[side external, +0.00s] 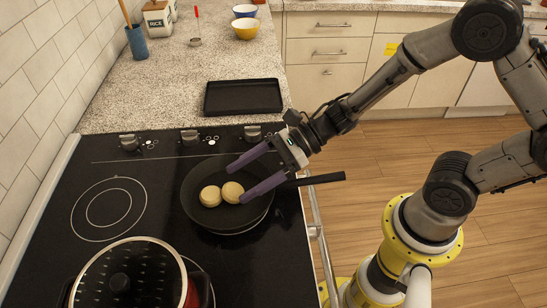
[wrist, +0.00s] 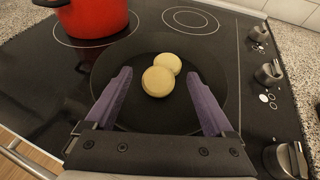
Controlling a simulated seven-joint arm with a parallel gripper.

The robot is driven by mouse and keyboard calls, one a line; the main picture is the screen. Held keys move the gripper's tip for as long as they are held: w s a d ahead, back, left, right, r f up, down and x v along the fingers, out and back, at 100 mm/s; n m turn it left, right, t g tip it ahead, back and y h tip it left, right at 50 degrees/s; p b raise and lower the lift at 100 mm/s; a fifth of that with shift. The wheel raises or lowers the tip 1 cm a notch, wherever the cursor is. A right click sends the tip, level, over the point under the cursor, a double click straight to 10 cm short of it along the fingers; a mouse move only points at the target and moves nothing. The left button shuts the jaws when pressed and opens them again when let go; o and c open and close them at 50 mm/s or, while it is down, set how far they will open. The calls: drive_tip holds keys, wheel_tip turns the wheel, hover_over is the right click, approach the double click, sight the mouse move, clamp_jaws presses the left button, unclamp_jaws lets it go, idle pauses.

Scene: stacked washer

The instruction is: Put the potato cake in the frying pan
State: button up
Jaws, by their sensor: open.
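Two round, pale yellow potato cakes lie side by side in the black frying pan (side external: 205,171), which sits on a cooktop ring. One cake (side external: 232,192) is nearer my gripper and the other (side external: 210,196) is farther off. In the wrist view, the nearer cake (wrist: 157,82) partly covers the farther one (wrist: 168,61). My gripper (side external: 237,186) is open, with its purple fingers spread over the pan. In the wrist view, the nearer cake shows between the two fingers (wrist: 158,74), apart from both. Nothing is held.
A red pot (wrist: 95,17) with a glass lid (side external: 128,278) stands on the front burner. The pan handle (side external: 322,179) points right, past the stove edge. A black tray (side external: 243,97) lies on the counter behind the knobs. Bowls (side external: 245,28) are farther back. The left rear burner (side external: 108,208) is empty.

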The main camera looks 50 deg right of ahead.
drive_tip(key=v, duration=1.1)
drive_tip(key=shift+r, duration=0.1)
drive_tip(key=shift+s+a+r, duration=0.1)
drive_tip(key=shift+a, duration=0.05)
drive_tip(key=w+r+m+t+h, duration=0.2)
drive_tip(key=w+r+t, duration=0.25)
drive_tip(key=r, duration=0.75)
drive_tip(key=w+d+r+m+t+h, duration=0.2)
drive_tip(key=d+r+m+t+h, duration=0.5)
drive_tip(key=m, duration=1)
drive_tip(key=s+d+f+m+g+h, duration=0.2)
drive_tip(key=s+d+m+g+h, duration=0.5)
drive_tip(key=m, duration=1)
drive_tip(key=s+a+f+m+g+y, duration=0.3)
drive_tip(key=s+f+m+g, duration=0.2)
drive_tip(key=s+f+m, duration=0.3)
drive_tip(key=s+m, duration=0.3)
drive_tip(key=m, duration=0.1)
drive_tip(key=shift+a+f+y, duration=0.35)
drive_tip(key=shift+y, duration=0.05)
